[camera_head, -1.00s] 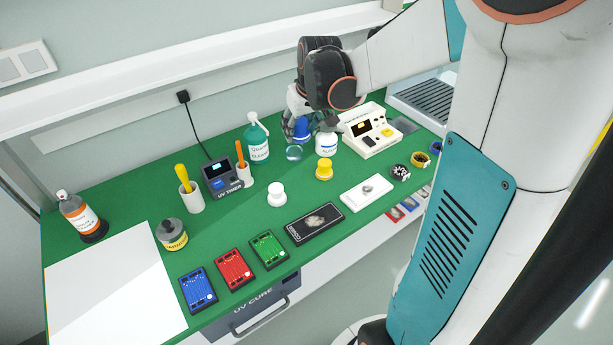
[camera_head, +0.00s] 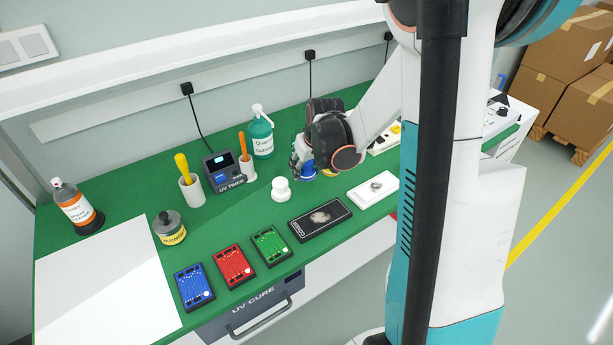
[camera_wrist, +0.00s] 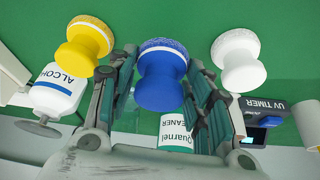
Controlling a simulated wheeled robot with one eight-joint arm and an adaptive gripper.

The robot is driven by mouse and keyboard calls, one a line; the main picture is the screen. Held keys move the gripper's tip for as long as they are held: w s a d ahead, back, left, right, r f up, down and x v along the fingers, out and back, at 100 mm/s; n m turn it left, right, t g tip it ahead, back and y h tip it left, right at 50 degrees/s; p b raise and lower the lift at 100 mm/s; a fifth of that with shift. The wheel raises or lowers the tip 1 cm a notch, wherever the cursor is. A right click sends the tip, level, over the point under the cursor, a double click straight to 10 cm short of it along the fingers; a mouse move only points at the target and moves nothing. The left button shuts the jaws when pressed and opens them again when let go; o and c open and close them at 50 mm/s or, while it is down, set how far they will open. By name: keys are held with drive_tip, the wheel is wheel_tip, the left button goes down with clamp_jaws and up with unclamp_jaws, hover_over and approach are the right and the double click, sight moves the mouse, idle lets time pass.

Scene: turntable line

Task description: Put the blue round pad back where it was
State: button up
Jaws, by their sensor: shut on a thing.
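The blue round pad (camera_wrist: 162,80) has a waisted handle and a wide textured round head with a pale rim. My gripper (camera_wrist: 162,88) is shut on it, with a finger on each side. In the wrist view it is between a yellow round pad (camera_wrist: 84,46) and a white round pad (camera_wrist: 238,60). In the head view a bit of the blue pad (camera_head: 308,168) shows under my gripper (camera_head: 303,163), right of the white pad (camera_head: 280,189). I cannot tell whether it touches the green mat.
A black plate (camera_head: 320,219) and a white plate (camera_head: 373,189) lie in front. The alcohol bottle (camera_wrist: 56,90) is close to my gripper in the wrist view. The green cleaner bottle (camera_head: 262,138) and UV timer (camera_head: 223,172) stand behind and left.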

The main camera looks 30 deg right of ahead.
sight(308, 171)
drive_tip(key=shift+f+b, duration=0.4)
drive_tip(key=shift+f, duration=1.15)
drive_tip(key=shift+f, duration=0.2)
drive_tip(key=o, duration=1)
drive_tip(key=shift+r, duration=0.15)
drive_tip(key=shift+r, duration=0.3)
drive_tip(key=p+v, duration=0.4)
drive_tip(key=v, duration=0.7)
drive_tip(key=shift+r, duration=0.25)
drive_tip(key=shift+s, duration=0.1)
